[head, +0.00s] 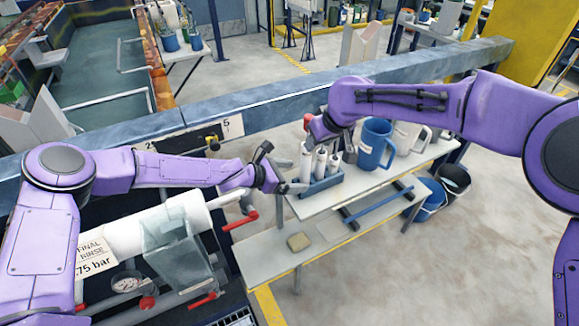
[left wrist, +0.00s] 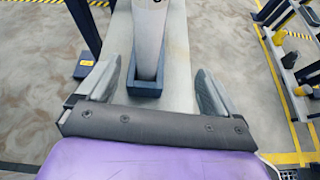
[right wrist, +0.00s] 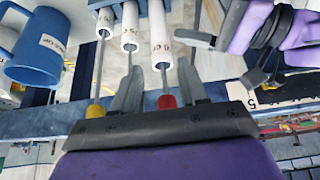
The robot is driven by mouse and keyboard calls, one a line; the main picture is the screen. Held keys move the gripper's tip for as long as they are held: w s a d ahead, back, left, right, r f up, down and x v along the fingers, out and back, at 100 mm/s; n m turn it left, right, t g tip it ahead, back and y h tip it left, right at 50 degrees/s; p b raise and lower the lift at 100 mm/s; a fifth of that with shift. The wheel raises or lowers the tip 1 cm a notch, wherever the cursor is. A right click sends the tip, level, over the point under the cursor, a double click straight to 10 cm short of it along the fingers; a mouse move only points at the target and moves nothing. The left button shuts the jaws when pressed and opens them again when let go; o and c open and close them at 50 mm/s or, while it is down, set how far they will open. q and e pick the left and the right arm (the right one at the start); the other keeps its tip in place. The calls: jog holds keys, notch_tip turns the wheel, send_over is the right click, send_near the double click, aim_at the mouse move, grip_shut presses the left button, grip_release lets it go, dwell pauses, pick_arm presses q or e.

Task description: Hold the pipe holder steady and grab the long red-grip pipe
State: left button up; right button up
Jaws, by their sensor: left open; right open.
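The blue pipe holder (head: 322,184) stands on the table, with white pipes upright in it. The red grip (head: 307,123) tops the left pipe in the head view. In the right wrist view the red grip (right wrist: 167,102) is on a thin rod from a white pipe (right wrist: 158,32). My open right gripper (right wrist: 160,88) has fingers on both sides of that grip; contact is unclear. My left gripper (head: 283,172) is open beside the holder; in the left wrist view the holder (left wrist: 145,88) lies between its fingers, with a visible gap.
A blue mug (head: 375,146) and a white jug (head: 410,136) stand right of the holder. A yellow grip (right wrist: 95,110) tops another rod. A grey-blue beam (head: 225,103) runs behind the table. Red-handled valves (head: 240,220) are near my left arm.

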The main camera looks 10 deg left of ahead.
pick_arm(q)
jog(key=shift+n+t+h, duration=0.3)
jog(key=shift+n+t, duration=0.1)
jog(key=f, duration=0.2)
jog(key=w+f, duration=0.1)
jog(key=f, duration=0.1)
jog(key=w+f, duration=0.1)
jog(key=f, duration=0.1)
jog(key=shift+a+f, duration=0.15)
jog(key=shift+f, duration=0.1)
jog(key=x, duration=0.6)
jog(key=shift+w+d+f, duration=0.1)
jog(key=shift+w+d, duration=0.1)
jog(key=shift+d, duration=0.15)
jog(key=c, duration=1.1)
jog(key=shift+c, duration=0.2)
